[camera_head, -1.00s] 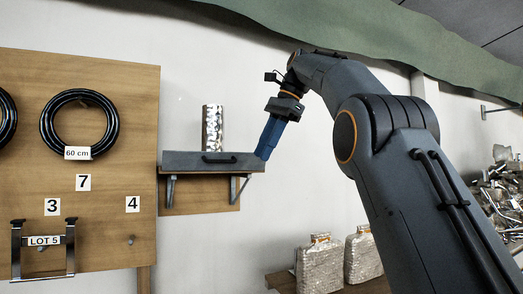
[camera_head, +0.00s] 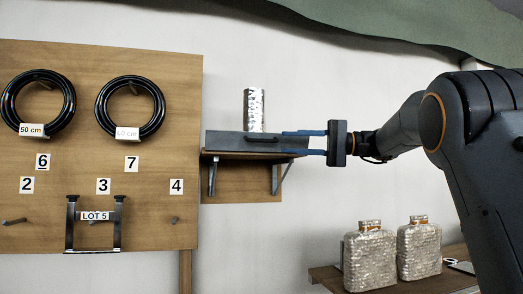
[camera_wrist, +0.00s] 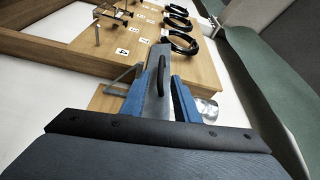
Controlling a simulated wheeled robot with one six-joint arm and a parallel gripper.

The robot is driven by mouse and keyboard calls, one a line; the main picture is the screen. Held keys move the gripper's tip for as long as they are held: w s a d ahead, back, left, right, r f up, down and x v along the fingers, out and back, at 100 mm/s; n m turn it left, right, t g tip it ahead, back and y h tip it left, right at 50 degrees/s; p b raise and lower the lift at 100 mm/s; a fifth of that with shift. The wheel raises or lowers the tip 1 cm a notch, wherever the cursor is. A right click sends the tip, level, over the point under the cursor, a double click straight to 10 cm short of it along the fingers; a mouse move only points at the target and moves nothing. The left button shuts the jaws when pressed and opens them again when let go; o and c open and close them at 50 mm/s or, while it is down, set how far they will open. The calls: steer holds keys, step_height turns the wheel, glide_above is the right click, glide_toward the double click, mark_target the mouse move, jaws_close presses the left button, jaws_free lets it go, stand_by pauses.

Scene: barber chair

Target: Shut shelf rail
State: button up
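The shelf rail (camera_head: 225,142) is a grey panel with a black handle (camera_head: 262,139), along the front of the small wooden wall shelf (camera_head: 240,190). My gripper (camera_head: 284,143) is at the rail's right end, its two blue fingers apart, one above the other and pointing left. In the wrist view the rail (camera_wrist: 153,101) and its handle (camera_wrist: 161,76) show between the spread fingers of my gripper (camera_wrist: 158,90). I cannot tell whether either finger touches the rail.
A shiny silver cylinder (camera_head: 254,110) stands on the shelf behind the rail. A wooden board (camera_head: 150,200) with black hose coils (camera_head: 131,107) and a LOT 5 rack (camera_head: 95,228) is at left. Wrapped flasks (camera_head: 369,258) stand on a lower bench (camera_head: 330,279).

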mark_target(270, 140)
steer(key=shift+w+a+r, duration=0.1)
steer(key=shift+a, duration=0.1)
steer(key=a, duration=0.2)
steer(key=a+p, duration=0.1)
steer(key=a, duration=0.1)
steer(key=w+a+p, duration=0.1)
steer(key=a, duration=0.1)
steer(key=shift+r, duration=0.25)
steer(key=shift+w+a+f+p, duration=0.1)
steer(key=shift+w+a+p, duration=0.05)
steer(key=shift+a+p, duration=0.3)
jaws_close()
